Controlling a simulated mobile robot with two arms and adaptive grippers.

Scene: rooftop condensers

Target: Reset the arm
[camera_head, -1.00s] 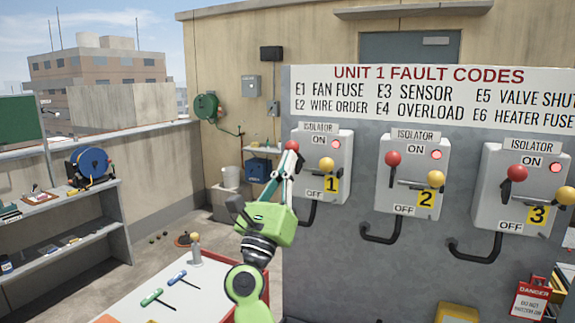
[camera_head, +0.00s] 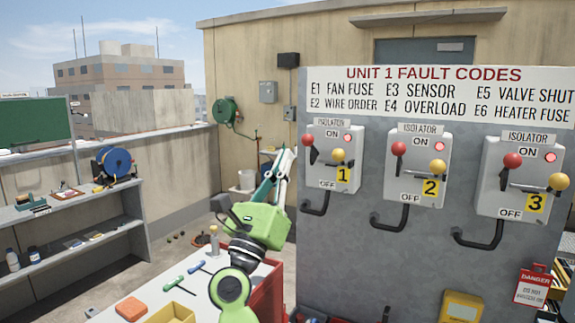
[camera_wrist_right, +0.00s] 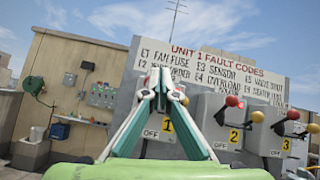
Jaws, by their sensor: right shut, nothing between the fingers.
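My right gripper (camera_head: 281,157) is shut and empty, pointing up, just left of the grey panel in the head view. It also shows in the right wrist view (camera_wrist_right: 161,78), where its fingers meet in front of the panel and hide part of isolator 1. Isolator 1 (camera_head: 323,178), isolator 2 (camera_head: 411,190) and isolator 3 (camera_head: 490,205) are grey boxes on the panel. Each has a red knob, a yellow knob and a lit red lamp beside ON. The red knob of isolator 1 (camera_head: 308,140) stands apart from my gripper in the head view. My left gripper is out of view.
A white-topped work surface (camera_head: 150,298) with screwdrivers and an orange block (camera_head: 131,308) lies below my right arm. Grey shelves (camera_head: 62,215) with a blue reel (camera_head: 115,161) stand at left. A red danger sign (camera_head: 531,288) is at lower right.

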